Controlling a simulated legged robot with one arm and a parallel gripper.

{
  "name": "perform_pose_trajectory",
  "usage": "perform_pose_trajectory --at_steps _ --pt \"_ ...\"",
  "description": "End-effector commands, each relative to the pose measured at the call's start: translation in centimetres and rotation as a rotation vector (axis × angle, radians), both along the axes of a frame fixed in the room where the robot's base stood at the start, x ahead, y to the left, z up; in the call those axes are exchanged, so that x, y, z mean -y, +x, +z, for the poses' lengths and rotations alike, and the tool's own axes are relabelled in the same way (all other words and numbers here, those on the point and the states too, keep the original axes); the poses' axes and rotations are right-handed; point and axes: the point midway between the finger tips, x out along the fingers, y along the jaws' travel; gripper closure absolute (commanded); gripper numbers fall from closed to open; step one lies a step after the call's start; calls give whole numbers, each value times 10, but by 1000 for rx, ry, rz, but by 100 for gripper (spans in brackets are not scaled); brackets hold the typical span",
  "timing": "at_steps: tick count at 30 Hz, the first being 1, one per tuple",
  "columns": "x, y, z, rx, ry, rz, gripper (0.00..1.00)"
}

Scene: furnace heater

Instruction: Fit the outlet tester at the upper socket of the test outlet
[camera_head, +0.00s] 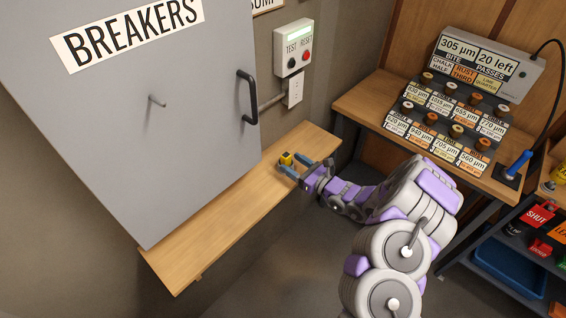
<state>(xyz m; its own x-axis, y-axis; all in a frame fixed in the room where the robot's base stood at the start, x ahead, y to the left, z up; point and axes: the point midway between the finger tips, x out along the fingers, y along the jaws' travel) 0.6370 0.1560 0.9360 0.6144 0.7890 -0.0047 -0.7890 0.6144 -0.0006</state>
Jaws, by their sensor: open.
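The outlet tester, a small yellow and black block (286,158), sits on the wooden shelf below the breaker cabinet. My gripper (293,165) is open just right of it, with its blue-grey fingers low over the shelf. One finger reaches close to the block; I cannot tell whether they touch. The test outlet (294,91) is a pale plate on the wall above the shelf, under a box with TEST and RESET buttons (293,47). Its sockets are too small to make out clearly.
The grey breaker cabinet (150,130) with a black handle (249,98) overhangs the shelf (215,225) on the left. A conduit runs from the cabinet side to the outlet. A bench (362,101) with labelled spools stands at right. The shelf's near left part is clear.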

Motion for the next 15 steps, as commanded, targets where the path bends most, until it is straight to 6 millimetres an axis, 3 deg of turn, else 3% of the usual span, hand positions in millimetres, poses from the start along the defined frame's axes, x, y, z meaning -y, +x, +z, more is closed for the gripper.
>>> perform_pose_trajectory --at_steps 8,15 --pt "-20 12 -2 2 -7 1 36" --pt "-50 33 -7 1 -11 3 36"
